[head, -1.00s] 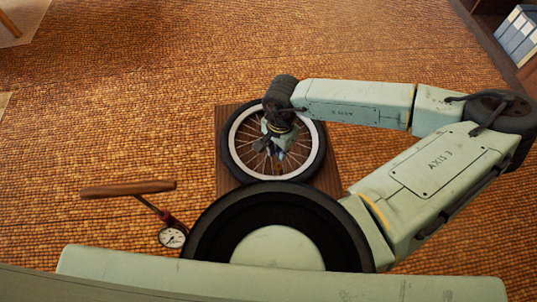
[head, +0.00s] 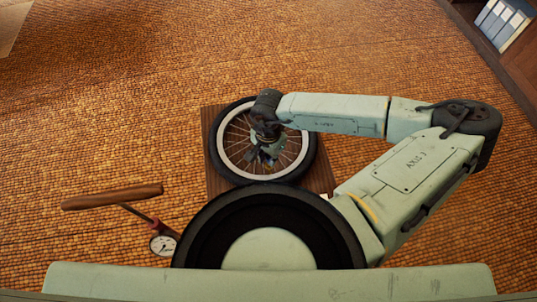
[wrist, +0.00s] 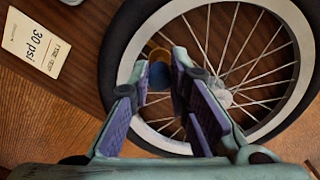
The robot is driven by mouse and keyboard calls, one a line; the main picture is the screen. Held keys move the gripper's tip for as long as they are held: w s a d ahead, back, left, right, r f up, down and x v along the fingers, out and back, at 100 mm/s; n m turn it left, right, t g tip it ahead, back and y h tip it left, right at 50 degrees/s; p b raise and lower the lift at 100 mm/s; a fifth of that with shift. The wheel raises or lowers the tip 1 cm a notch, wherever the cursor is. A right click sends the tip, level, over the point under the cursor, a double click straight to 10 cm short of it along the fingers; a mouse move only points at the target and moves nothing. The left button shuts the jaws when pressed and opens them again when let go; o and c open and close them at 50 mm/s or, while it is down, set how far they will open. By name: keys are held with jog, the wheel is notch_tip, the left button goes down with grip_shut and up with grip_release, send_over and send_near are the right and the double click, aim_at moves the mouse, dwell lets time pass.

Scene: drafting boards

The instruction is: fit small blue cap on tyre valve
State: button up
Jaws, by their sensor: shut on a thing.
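The bicycle wheel (head: 222,166), with black tyre, pale rim and thin spokes, lies flat on a wooden board. It fills the right of the wrist view (wrist: 118,62). My gripper (head: 266,158) is over the wheel's inside, within the rim in the head view. In the wrist view my gripper (wrist: 161,73) has its purple-padded fingers shut on the small blue cap (wrist: 160,76), near the inner edge of the rim. A yellow-brown piece (wrist: 159,54) shows just beyond the cap; I cannot tell if they touch. The tyre valve cannot be made out clearly.
A pump with a wooden handle (head: 112,196) and round gauge (head: 162,244) stands left of the wheel. A "30 psi" card (wrist: 37,44) lies on the wooden board (wrist: 62,88). Binders (head: 503,22) stand at the far right. The floor beyond the wheel is clear.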

jog(key=shift+f+b, duration=1.35)
jog(key=shift+b, duration=0.5)
jog(key=o, duration=0.7)
jog(key=shift+o, duration=0.2)
jog(key=shift+r, duration=0.1)
notch_tip(320, 180, up, 12)
jog(key=shift+d, duration=0.1)
